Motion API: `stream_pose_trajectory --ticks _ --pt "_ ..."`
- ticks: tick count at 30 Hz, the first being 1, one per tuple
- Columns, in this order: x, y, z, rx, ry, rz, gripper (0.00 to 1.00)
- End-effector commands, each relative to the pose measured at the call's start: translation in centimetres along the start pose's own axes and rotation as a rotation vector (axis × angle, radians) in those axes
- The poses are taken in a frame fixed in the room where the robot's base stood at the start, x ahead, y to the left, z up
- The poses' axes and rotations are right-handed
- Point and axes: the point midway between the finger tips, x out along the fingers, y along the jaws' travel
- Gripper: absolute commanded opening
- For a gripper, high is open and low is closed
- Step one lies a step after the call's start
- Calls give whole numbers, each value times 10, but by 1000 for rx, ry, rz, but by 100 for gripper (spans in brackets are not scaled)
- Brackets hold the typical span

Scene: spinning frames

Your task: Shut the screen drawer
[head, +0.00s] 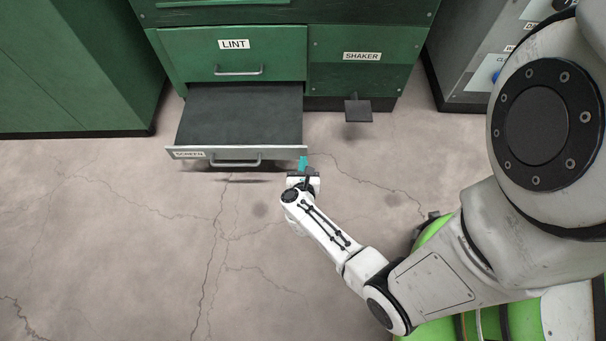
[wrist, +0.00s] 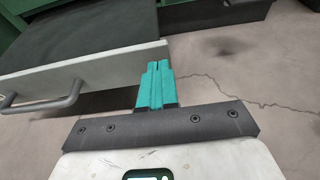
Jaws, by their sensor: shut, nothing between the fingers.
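The screen drawer (head: 240,118) is pulled out at the bottom of the green machine. Its pale front panel carries a SCREEN label (head: 189,155) at the left and a bar handle (head: 237,162) in the middle. The drawer's inside looks dark and flat. My gripper (head: 303,163), with teal fingers, is shut and empty at the right end of the drawer front. In the wrist view, the gripper's fingertips (wrist: 158,66) overlap the right end of the drawer front (wrist: 110,75), with the handle (wrist: 42,97) to the left. I cannot tell whether they touch it.
Above it is a closed LINT drawer (head: 235,57), with the SHAKER panel (head: 361,68) to its right. A dark pedal-like plate (head: 358,110) juts out low on the right. Green cabinets (head: 70,70) stand left. The cracked floor (head: 130,240) in front is clear.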

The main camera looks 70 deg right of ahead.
Motion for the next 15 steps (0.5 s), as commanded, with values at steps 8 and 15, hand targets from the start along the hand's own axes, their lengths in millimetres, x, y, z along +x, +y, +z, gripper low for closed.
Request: stream_pose_trajectory --ticks 8,15 --pt "26 0 9 0 0 0 0" --pt "29 0 10 0 0 0 0"
